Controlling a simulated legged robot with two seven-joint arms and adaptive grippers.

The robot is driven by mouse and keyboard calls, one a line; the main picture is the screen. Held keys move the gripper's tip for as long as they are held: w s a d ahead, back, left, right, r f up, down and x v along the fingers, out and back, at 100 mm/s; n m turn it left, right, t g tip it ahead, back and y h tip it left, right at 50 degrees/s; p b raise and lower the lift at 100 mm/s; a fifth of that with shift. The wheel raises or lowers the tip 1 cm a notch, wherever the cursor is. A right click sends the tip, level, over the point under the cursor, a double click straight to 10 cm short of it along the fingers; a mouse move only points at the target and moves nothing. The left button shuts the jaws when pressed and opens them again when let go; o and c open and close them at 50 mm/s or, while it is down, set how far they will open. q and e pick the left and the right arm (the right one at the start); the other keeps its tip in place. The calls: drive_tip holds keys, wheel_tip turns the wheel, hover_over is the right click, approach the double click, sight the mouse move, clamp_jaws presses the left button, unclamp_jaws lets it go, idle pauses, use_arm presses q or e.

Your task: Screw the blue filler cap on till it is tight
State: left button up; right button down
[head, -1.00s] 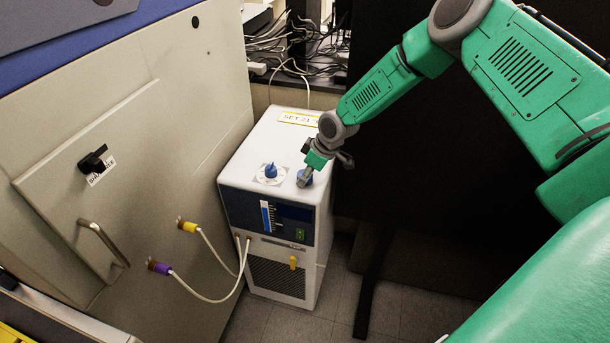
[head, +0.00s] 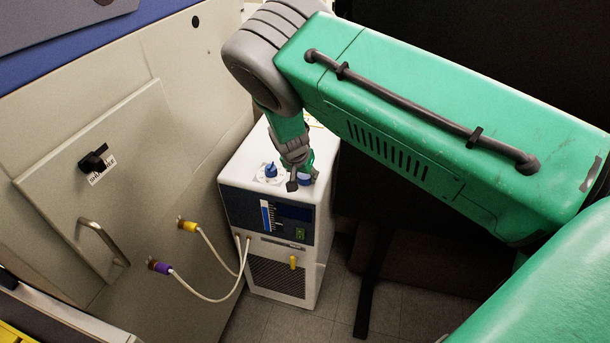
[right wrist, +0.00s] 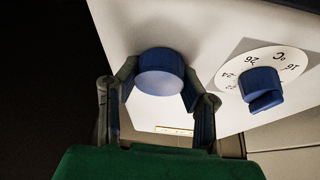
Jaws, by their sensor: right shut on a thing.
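The blue filler cap (head: 305,180) is on the top face of the white chiller unit (head: 238,172), near its front right corner. It also shows in the right wrist view (right wrist: 160,70) as a round blue cap. My right gripper (head: 301,179) reaches down to it from above. In the right wrist view its fingers (right wrist: 160,88) stand on both sides of the cap and are shut on it. The cap's underside and its thread are hidden, so I cannot tell how tight it sits. My left gripper is not in view.
A blue dial knob (head: 271,169) on a white temperature scale is close left of the cap. A large beige cabinet (head: 150,120) with a metal handle (head: 103,243) stands left. White hoses (head: 215,292) link it to the chiller. A dark panel (head: 385,200) stands right.

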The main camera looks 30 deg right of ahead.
drive_tip(key=m, duration=0.2)
drive_tip(key=m+g, duration=0.1)
drive_tip(key=m, duration=0.1)
drive_tip(key=m+g, duration=0.1)
drive_tip(key=m, duration=0.1)
drive_tip(key=shift+w+a+r+h, duration=0.1)
drive_tip(key=shift+w+h, duration=0.2)
drive_tip(key=shift+w, duration=0.1)
drive_tip(key=m+g, duration=0.1)
drive_tip(key=m, duration=0.3)
drive_tip(key=shift+g, duration=0.4)
drive_tip(key=m, duration=0.2)
drive_tip(key=m+g+y, duration=0.1)
drive_tip(key=m, duration=0.1)
drive_tip(key=m+g, duration=0.1)
drive_tip(key=m, duration=0.1)
drive_tip(key=shift+w+d+m+y, duration=0.1)
drive_tip(key=shift+d+m+y, duration=0.2)
drive_tip(key=shift+d, duration=0.05)
drive_tip(key=shift+r+m+g+y, duration=0.15)
drive_tip(key=shift+m+g+y, duration=0.15)
drive_tip(key=shift+m, duration=0.7)
drive_tip(key=c, duration=1.3)
unclamp_jaws()
drive_tip(key=shift+w, duration=0.1)
drive_tip(key=shift+o, duration=0.2)
